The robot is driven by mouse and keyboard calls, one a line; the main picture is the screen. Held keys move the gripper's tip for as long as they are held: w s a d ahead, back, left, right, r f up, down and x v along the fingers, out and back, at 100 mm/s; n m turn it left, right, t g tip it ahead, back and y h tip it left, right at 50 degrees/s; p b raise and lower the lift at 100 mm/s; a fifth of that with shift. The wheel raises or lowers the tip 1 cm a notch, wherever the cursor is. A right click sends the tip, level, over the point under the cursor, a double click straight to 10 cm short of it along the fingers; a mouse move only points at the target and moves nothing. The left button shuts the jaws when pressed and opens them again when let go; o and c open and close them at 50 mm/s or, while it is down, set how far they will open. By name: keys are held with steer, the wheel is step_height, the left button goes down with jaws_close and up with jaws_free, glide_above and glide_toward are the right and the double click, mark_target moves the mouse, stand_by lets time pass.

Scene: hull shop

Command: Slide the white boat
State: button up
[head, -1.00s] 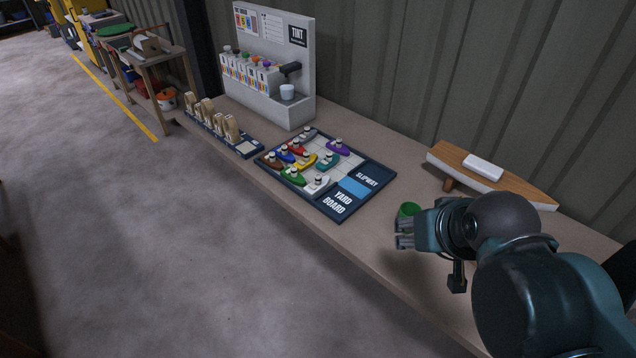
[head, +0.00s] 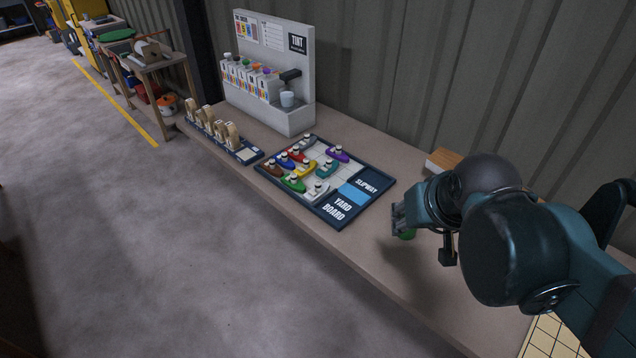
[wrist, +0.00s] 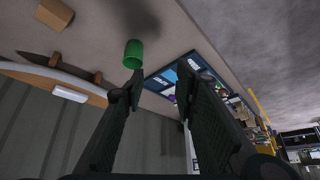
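The white boat (head: 316,192) sits on the yard board (head: 329,212) at its near right part, beside the light blue slipway patch (head: 354,193). Several other small boats stand on the same board, among them a green boat (head: 293,182), a yellow boat (head: 304,169), a teal boat (head: 327,168) and a purple boat (head: 338,154). My gripper (head: 397,217) is right of the board, above the bench and apart from the boats. In the wrist view its two fingers (wrist: 160,85) are spread with nothing between them.
A green cup (wrist: 134,54) stands on the bench near my gripper. A tint dispenser (head: 275,115) and a rack of wooden pieces (head: 232,143) stand beyond the board.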

steer(key=w+a+r+g+p, duration=0.1)
steer(key=w+a+r, duration=0.1)
steer(key=w, duration=0.4)
steer(key=w+a+r+g+p, duration=0.1)
steer(key=w+a+p, duration=0.1)
steer(key=w, duration=0.4)
steer(key=g+p, duration=0.4)
steer(key=p, duration=0.3)
glide_above(318, 183)
step_height(318, 183, down, 17)
steer(key=shift+d+r, duration=0.15)
steer(key=shift+w+f, duration=0.1)
steer(key=shift+f, duration=0.2)
steer(key=shift+f+b, duration=0.55)
steer(key=shift+f, duration=3.35)
